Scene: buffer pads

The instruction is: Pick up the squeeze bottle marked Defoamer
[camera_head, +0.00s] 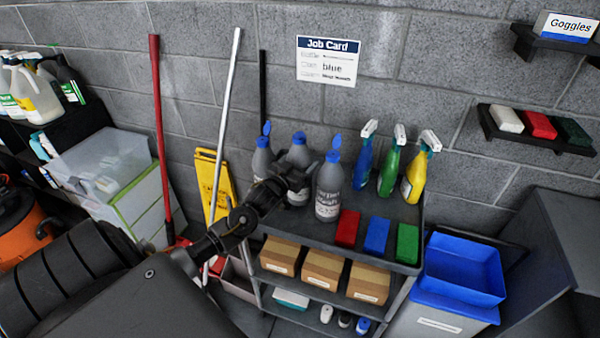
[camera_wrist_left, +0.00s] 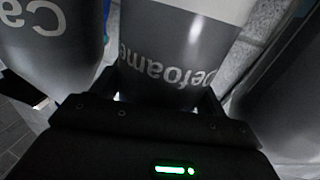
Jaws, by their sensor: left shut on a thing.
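The Defoamer bottle (camera_head: 299,153) is the middle of three grey squeeze bottles with blue caps on the cart's top shelf. In the left wrist view its body (camera_wrist_left: 180,45) fills the centre, with the upside-down lettering "efoame" readable. My left gripper (camera_head: 291,177) is shut on this bottle, its fingers on either side of it, and hides part of its front in the head view. The bottle looks upright; I cannot tell whether its base touches the shelf. My right gripper is not in view.
Grey bottles stand close on the left (camera_head: 262,158) and right (camera_head: 328,190). Spray bottles (camera_head: 388,172) and red, blue and green blocks (camera_head: 376,235) share the top shelf (camera_head: 385,258). A blue bin (camera_head: 463,270) stands right of the cart.

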